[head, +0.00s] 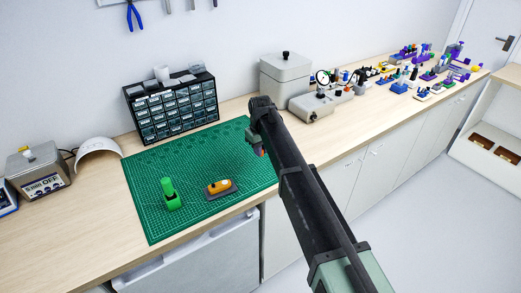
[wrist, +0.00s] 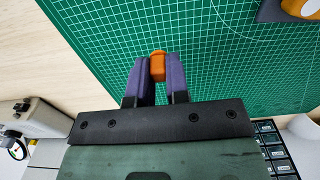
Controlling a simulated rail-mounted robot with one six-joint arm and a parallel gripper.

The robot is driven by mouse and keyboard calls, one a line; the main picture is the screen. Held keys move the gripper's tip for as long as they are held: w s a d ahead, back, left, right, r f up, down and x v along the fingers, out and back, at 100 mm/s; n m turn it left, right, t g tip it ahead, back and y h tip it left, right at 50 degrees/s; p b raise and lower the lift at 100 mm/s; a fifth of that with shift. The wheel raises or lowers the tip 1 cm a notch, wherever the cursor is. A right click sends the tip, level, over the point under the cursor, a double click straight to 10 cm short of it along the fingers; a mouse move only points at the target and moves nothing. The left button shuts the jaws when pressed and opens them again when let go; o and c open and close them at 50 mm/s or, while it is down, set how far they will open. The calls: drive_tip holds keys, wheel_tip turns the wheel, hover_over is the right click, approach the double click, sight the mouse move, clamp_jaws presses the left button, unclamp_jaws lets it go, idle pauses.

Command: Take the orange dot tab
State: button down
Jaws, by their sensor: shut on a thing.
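The orange dot tab (wrist: 157,66) is a small orange piece between my fingertips in the wrist view. My gripper (wrist: 157,80) is shut on it, with a purple-grey finger on each side. The tab's lower part is hidden between the fingers. In the head view, my gripper (head: 257,150) is over the right part of the green cutting mat (head: 240,178), and a bit of orange shows at its tip. I cannot tell exactly how high the tab is above the mat.
On the mat stand a green upright piece (head: 170,198) and an orange-yellow piece on a grey base (head: 219,188). A drawer cabinet (head: 172,108) is behind. A grey box (head: 286,74) and a dial gauge device (head: 322,100) are to the right. The mat's front left is clear.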

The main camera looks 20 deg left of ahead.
wheel_tip(320, 180, up, 13)
drive_tip(key=p, duration=1)
drive_tip(key=shift+r, duration=0.15)
wheel_tip(320, 180, up, 3)
drive_tip(key=p, duration=0.3)
